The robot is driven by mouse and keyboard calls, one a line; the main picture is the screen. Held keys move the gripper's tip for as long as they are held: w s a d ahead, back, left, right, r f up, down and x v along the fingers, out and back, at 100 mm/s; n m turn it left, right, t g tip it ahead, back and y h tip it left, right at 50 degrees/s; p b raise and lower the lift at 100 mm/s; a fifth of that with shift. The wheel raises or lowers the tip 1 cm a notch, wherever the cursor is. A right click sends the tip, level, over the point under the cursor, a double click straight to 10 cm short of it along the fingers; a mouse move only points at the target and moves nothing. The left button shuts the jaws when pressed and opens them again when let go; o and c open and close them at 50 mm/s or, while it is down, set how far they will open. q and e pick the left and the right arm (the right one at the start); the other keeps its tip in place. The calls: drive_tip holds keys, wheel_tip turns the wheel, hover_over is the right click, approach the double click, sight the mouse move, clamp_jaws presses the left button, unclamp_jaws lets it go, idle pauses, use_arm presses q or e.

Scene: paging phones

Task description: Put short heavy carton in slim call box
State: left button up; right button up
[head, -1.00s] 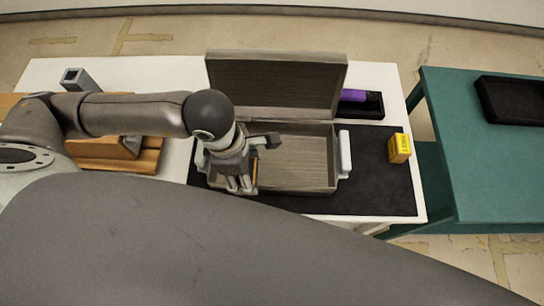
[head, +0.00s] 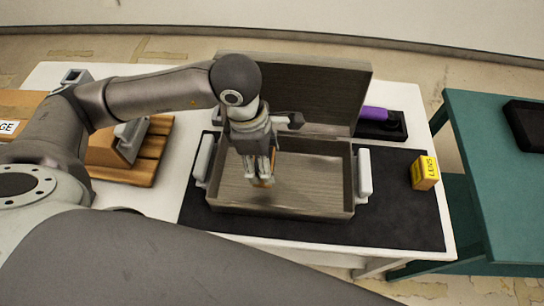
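The grey box (head: 285,207) stands on the black mat with its lid (head: 300,90) raised at the back and a pale handle at each end. My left gripper (head: 262,180) points down over the left-middle of the box's open inside. It appears shut on a small orange-brown carton (head: 264,183), mostly hidden by the fingers. I cannot tell whether the carton touches the box floor. A yellow carton (head: 425,173) with dark lettering stands on the mat to the right of the box. My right gripper is not in view.
The black mat (head: 400,225) lies on a white table. A purple item (head: 373,113) sits in a black tray behind the box's right end. Wooden pieces (head: 125,160) lie at left. A teal table (head: 500,190) with a dark tray (head: 525,125) stands at right.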

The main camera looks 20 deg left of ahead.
use_arm(q)
drive_tip(key=w+f, duration=0.2)
drive_tip(key=w+f+p, duration=0.1)
drive_tip(key=w+f, duration=0.1)
drive_tip(key=w+f+p, duration=0.1)
drive_tip(key=w+f, duration=0.1)
drive_tip(key=shift+w+a+f, duration=0.1)
drive_tip(key=shift+a+f, duration=0.2)
wheel_tip(320, 180, down, 2)
drive_tip(key=shift+f+p, duration=0.15)
drive_tip(key=shift+p, duration=0.55)
drive_tip(key=shift+f, duration=0.3)
drive_tip(key=shift+f, duration=0.15)
drive_tip(key=o, duration=1)
